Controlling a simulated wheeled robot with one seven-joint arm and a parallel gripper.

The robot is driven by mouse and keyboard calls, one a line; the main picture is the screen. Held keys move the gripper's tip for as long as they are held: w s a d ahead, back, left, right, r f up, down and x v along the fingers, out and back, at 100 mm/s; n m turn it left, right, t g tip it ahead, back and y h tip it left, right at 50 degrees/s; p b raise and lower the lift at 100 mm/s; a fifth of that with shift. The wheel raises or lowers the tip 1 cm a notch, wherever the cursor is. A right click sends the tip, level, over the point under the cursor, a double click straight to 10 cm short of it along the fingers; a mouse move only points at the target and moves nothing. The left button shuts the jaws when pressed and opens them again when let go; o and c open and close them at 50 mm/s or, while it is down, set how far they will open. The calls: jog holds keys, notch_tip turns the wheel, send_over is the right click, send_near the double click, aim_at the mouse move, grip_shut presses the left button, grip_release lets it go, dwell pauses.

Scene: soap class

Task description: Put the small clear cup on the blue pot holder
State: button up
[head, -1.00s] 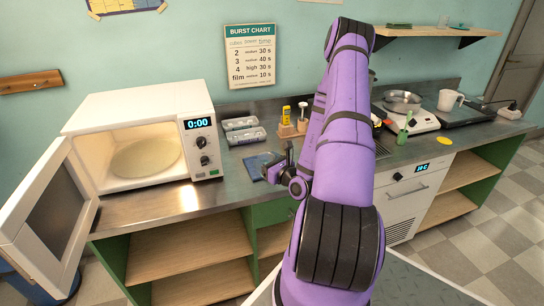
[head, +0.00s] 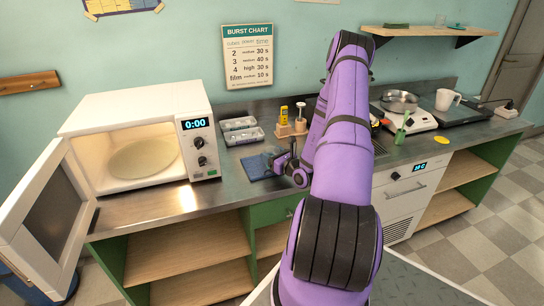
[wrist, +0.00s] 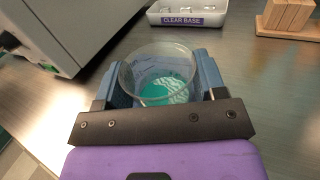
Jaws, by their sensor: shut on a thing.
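The small clear cup (wrist: 158,76) is between the two fingers of my gripper (wrist: 160,88) in the wrist view. My gripper is shut on it. The cup looks upright and has teal and pale contents inside. In the head view, the blue pot holder (head: 257,166) lies flat on the counter, right of the microwave. My gripper (head: 280,160) is at the right side of the pot holder there. The cup is hard to make out in the head view. I cannot tell whether its base touches anything.
The microwave (head: 140,140) stands open at left. A grey tray (head: 240,130), marked CLEAR BASE in the wrist view, and a wooden block with bottles (head: 290,128) are behind the pot holder. A hot plate with a pan (head: 402,108) is at right. Steel counter in front of the microwave is clear.

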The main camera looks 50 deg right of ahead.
jog(key=shift+f, duration=0.2)
jog(key=shift+f, duration=0.15)
jog(key=o, duration=0.9)
jog(key=shift+o, duration=0.2)
